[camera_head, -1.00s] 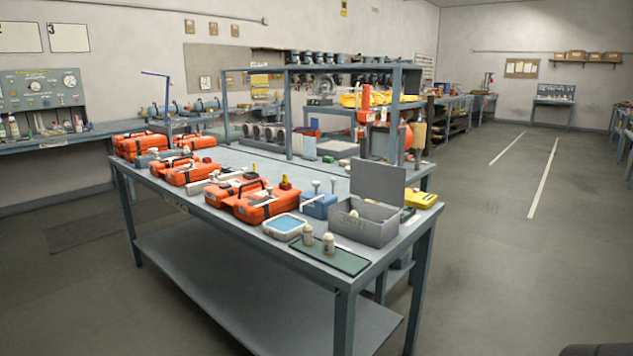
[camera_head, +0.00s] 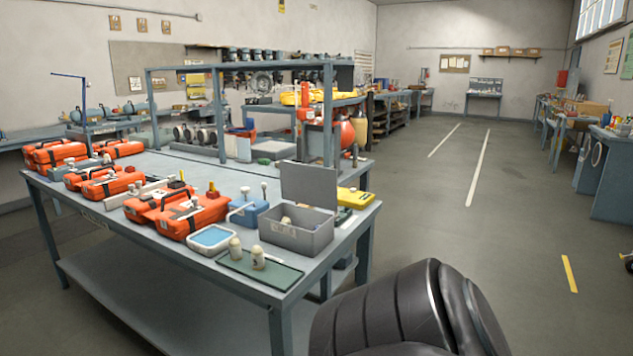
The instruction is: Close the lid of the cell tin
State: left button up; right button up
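The grey cell tin (camera_head: 294,236) stands near the front right corner of the workbench. Its lid (camera_head: 309,186) is open and stands upright at the back of the tin. A small pale cell (camera_head: 286,221) shows inside the tin. Two pale cells (camera_head: 236,249) and (camera_head: 258,258) stand upright on a dark green mat (camera_head: 279,275) in front of the tin. A dark rounded arm link of mine shows at the bottom right. Neither gripper is in view.
The bench top (camera_head: 125,219) also holds several orange cases (camera_head: 193,219), a blue-topped tray (camera_head: 211,237), a blue box (camera_head: 248,214) and a yellow case (camera_head: 354,197). A shelf frame (camera_head: 326,120) rises behind. The floor (camera_head: 480,240) to the right is open.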

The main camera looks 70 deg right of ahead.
aim_at(315, 186)
jog(key=k+l, duration=0.1)
jog(key=l, duration=1.3)
jog(key=k+l, duration=0.15)
jog(key=l, duration=0.55)
jog(key=k+l, duration=0.1)
jog(key=l, duration=0.55)
jog(key=k+l, duration=0.1)
jog(key=l, duration=1.3)
jog(key=k+l, duration=0.15)
jog(key=l, duration=0.55)
jog(key=k+l, duration=0.1)
jog(key=l, duration=0.6)
